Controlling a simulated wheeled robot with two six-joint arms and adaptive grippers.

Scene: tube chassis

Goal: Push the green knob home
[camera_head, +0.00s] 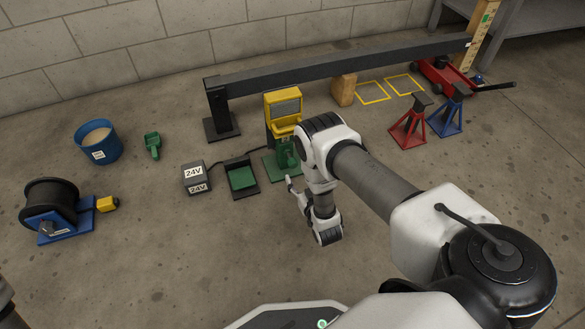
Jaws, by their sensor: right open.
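A yellow unit (283,105) with a grey window stands on a green base (273,166) on the concrete floor, near the middle. A green part (287,155), perhaps the green knob, shows low on its front; its exact shape and how far in it sits are too small to tell. My right arm comes in from the right and hides the space just right of the unit. My right gripper (292,189) is open, in front of the green base and apart from the green part as far as I can see. My left gripper is out of view.
A grey 24V box (195,178) and a black tray with a green pad (242,178) lie left of the unit. A dark beam (340,66) runs behind. Jack stands (409,127) stand at the right. A blue bucket (98,142) and cable reel (52,205) are left.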

